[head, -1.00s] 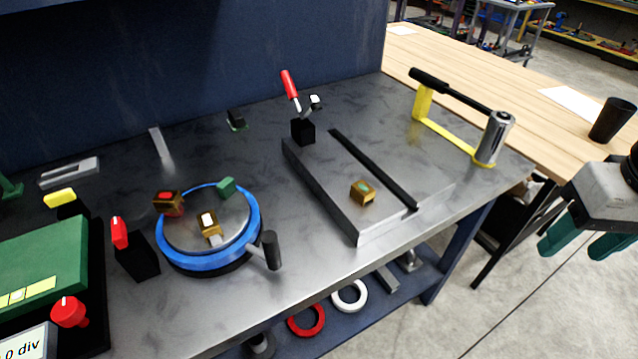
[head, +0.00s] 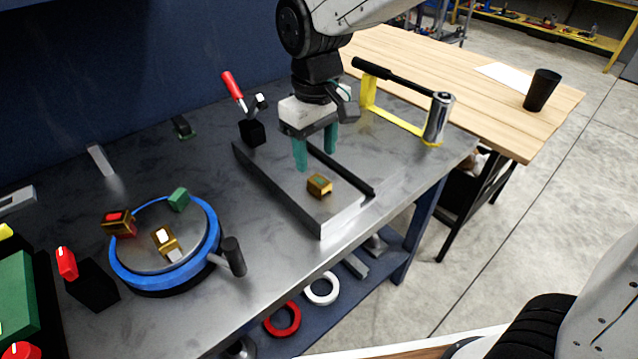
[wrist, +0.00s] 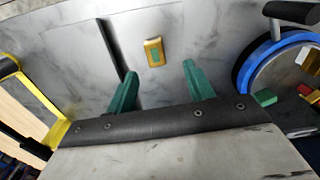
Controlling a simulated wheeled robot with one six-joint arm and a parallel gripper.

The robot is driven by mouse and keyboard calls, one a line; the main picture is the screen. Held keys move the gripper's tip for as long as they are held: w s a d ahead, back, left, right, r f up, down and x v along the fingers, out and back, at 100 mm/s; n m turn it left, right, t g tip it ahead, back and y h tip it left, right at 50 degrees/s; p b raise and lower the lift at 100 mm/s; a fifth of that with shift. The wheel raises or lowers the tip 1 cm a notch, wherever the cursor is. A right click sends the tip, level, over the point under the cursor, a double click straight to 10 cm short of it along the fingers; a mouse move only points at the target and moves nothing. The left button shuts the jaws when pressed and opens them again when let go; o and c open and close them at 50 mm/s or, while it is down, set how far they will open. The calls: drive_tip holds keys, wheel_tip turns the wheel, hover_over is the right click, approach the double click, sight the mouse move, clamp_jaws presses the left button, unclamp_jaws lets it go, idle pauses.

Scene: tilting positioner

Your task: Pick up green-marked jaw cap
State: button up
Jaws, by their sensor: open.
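The green-marked jaw cap (head: 319,185) is a small brass block with a green patch on top. It sits on the grey plate (head: 270,180), to the left of the black rail. In the wrist view the cap (wrist: 154,51) lies beyond the fingertips, between the lines of the two fingers. My gripper (head: 316,158) is open and empty, with teal fingers, above the plate and behind the cap in the head view. The gripper (wrist: 160,82) also shows in the wrist view. The fingers appear apart from the cap.
A black rail (head: 340,169) runs along the plate. A red-handled clamp (head: 252,131) stands at the plate's back left. A blue-rimmed round table (head: 117,272) with red- and white-marked brass caps stands left. A yellow frame with a black handle (head: 398,121) stands right.

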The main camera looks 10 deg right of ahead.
sight(319, 181)
drive_tip(key=f, duration=0.7)
drive_tip(key=shift+w+d+f, duration=0.1)
drive_tip(key=shift+w+d, duration=0.15)
drive_tip(key=c, duration=1.1)
